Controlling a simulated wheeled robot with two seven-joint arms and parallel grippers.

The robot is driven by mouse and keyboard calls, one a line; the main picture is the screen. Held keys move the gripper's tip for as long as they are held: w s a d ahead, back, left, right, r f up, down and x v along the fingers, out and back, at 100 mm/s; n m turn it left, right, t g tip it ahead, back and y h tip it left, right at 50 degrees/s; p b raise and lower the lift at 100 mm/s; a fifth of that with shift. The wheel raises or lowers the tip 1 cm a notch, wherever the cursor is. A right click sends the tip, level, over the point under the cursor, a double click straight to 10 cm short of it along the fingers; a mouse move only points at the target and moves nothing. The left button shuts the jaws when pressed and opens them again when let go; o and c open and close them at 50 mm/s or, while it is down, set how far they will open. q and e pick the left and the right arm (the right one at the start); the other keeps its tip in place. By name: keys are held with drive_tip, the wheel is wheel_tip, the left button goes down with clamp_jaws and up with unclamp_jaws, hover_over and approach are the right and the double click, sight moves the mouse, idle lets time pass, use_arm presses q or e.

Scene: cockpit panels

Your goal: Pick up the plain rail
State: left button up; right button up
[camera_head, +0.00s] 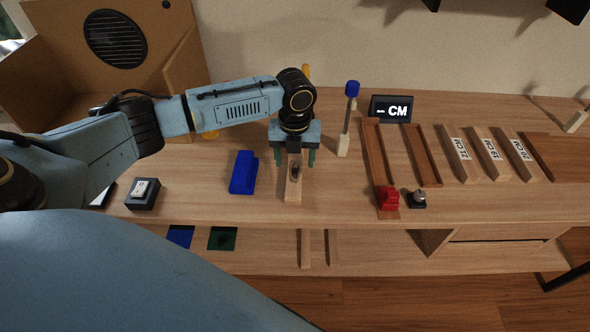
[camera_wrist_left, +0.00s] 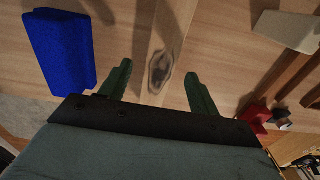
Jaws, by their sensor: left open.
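The plain rail (camera_head: 293,190) is a light wooden bar with a dark knot and no label. It lies on the table, pointing towards the front edge. My left gripper (camera_head: 295,161) is open above it, with one green finger on each side of the rail. In the left wrist view the rail (camera_wrist_left: 152,88) passes between the two open fingertips (camera_wrist_left: 158,72). I cannot tell whether the fingers touch it. The rail's far part is hidden under the gripper in the head view. My right gripper is not in view.
A blue block (camera_head: 243,172) lies left of the rail. A wooden post with a blue top (camera_head: 352,88) stands to its right.

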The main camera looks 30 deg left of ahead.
sight(295, 169)
use_arm(q)
wheel_tip(295, 169, down, 3)
drive_tip(key=shift+r, duration=0.25)
drive_tip(key=c, duration=1.1)
